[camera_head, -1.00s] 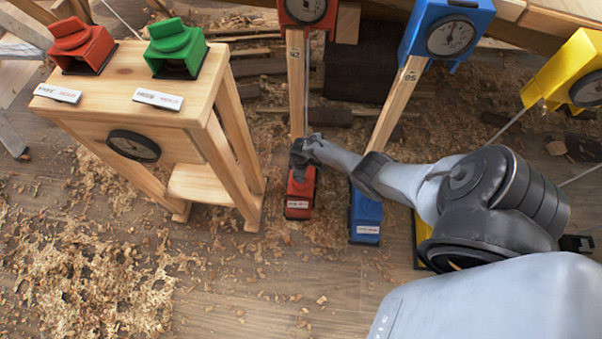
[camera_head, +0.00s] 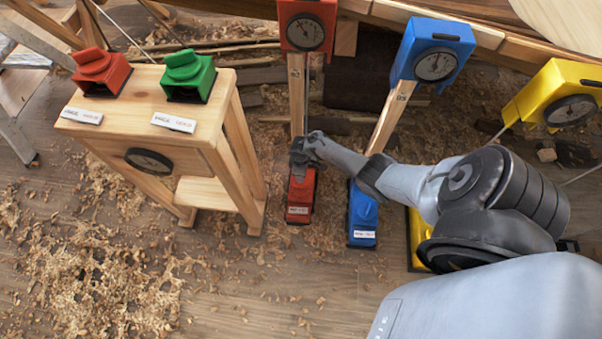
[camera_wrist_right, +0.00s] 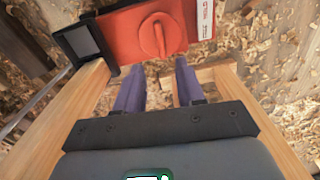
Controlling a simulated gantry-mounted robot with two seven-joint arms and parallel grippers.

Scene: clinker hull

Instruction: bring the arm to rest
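My right arm comes in from the right in the head view. Its dark gripper (camera_head: 308,152) is over the far end of the red floor box (camera_head: 300,198). In the right wrist view the two purple-grey fingers of the right gripper (camera_wrist_right: 160,72) are apart with nothing between them. The red box (camera_wrist_right: 190,20) with its round knob (camera_wrist_right: 158,36) lies beyond the fingertips, and a gap seems to separate them. My left gripper is not in view.
Posts with a red gauge (camera_head: 306,32), a blue gauge (camera_head: 437,62) and a yellow gauge (camera_head: 570,95) stand behind. A blue box (camera_head: 362,212) is beside the red one. A wooden stand (camera_head: 140,120) at left carries red and green blocks. Shavings (camera_head: 100,280) litter the floor.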

